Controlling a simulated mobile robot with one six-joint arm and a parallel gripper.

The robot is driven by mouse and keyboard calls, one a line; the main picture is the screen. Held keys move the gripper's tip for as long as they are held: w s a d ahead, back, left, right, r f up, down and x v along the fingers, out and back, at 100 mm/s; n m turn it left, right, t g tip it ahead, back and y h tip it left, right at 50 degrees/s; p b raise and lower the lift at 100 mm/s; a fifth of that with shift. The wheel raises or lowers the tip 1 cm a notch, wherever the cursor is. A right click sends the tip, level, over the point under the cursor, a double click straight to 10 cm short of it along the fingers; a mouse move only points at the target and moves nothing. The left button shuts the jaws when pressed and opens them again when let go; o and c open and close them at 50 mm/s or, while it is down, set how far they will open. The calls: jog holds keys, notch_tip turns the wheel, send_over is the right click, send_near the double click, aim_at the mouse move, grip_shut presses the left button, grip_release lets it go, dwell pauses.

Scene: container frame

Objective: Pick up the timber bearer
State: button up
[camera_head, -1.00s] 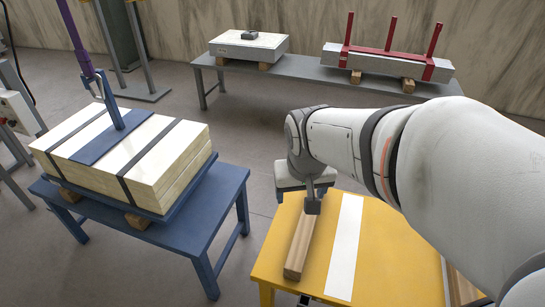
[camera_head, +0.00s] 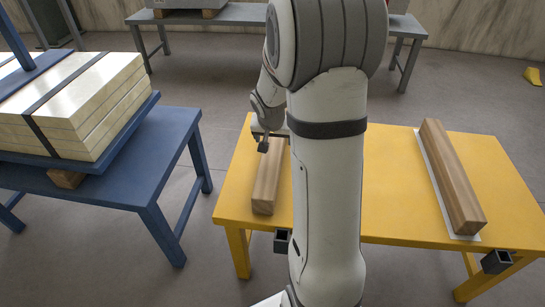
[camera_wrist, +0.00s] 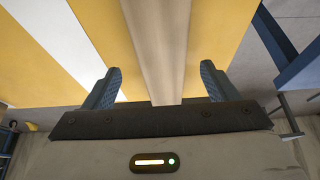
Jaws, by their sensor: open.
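A timber bearer (camera_head: 268,187), a squared length of wood, lies on the left part of the yellow table (camera_head: 395,195). My gripper (camera_head: 264,143) is at its far end. In the wrist view, the same bearer (camera_wrist: 156,40) runs between my two blue-grey fingers, with a gap on each side. My gripper (camera_wrist: 158,82) is open and holds nothing. The head view does not show clearly how low the fingertips are. A second timber bearer (camera_head: 452,178) lies on a white strip (camera_head: 430,165) at the table's right. My arm hides the table's middle.
A blue table (camera_head: 150,185) with strapped pale slabs (camera_head: 85,110) on a blue pallet stands to the left, across a floor gap. A grey bench (camera_head: 235,14) stands behind. Dark square sockets (camera_head: 497,262) sit on the yellow table's front edge. Bare table lies right of my arm.

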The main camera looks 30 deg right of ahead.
aim_at(273, 142)
jog(key=b+x, duration=0.1)
jog(key=x, duration=0.2)
jog(key=b+x, duration=0.1)
jog(key=x, duration=0.3)
jog(key=shift+w+b, duration=0.25)
jog(key=shift+b, duration=0.1)
jog(key=shift+r, duration=0.1)
jog(key=shift+c, duration=0.2)
jog(key=c, duration=1.7)
grip_shut()
